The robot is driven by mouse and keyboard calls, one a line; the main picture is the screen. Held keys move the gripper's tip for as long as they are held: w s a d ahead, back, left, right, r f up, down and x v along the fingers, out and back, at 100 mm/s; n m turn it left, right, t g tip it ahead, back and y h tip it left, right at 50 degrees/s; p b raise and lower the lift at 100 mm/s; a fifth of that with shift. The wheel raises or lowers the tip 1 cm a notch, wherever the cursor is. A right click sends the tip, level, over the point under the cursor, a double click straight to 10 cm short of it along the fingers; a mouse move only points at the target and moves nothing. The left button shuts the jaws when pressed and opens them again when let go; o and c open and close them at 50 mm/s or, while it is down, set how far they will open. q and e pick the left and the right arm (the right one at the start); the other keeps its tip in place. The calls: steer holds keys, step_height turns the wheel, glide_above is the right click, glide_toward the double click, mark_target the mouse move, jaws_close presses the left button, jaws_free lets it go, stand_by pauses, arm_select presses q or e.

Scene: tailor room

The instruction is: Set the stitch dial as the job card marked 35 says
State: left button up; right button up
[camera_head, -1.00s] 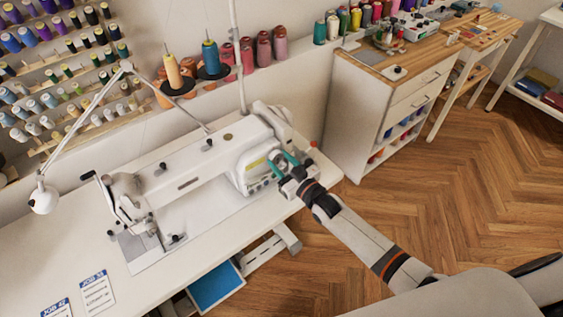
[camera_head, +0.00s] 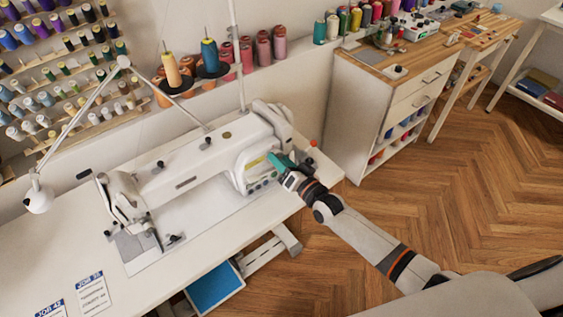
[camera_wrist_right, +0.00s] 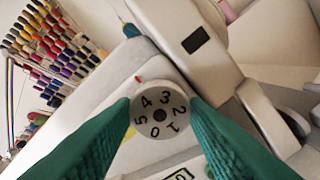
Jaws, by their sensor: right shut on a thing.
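The white sewing machine (camera_head: 190,180) stands on the table. The round grey stitch dial (camera_wrist_right: 160,116) is on its body and carries the digits 0 to 5. In the wrist view a small red mark (camera_wrist_right: 138,79) sits just above the dial's rim, nearest the 4, slightly to its 3 side. My right gripper (camera_head: 274,164) has green fingers, seen on both sides of the dial in the wrist view (camera_wrist_right: 160,108), shut on it. Two job cards lie at the table's front left; one card (camera_head: 93,294) seems headed 35, the other (camera_head: 50,311) 42. Their smaller text is unreadable. My left gripper is out of view.
A lamp (camera_head: 38,197) stands at the left of the table (camera_head: 60,250). Thread cones on a stand (camera_head: 210,62) rise behind the machine. A white drawer cabinet (camera_head: 400,100) is at the right, with open wooden floor in front.

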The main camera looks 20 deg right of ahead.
steer(key=shift+f+m, duration=0.15)
steer(key=shift+m, duration=0.25)
steer(key=o, duration=1)
steer(key=shift+c, duration=0.2)
steer(key=shift+s, duration=0.1)
steer(key=b+v, duration=0.1)
steer(key=v, duration=1.1)
steer(key=shift+b, duration=0.35)
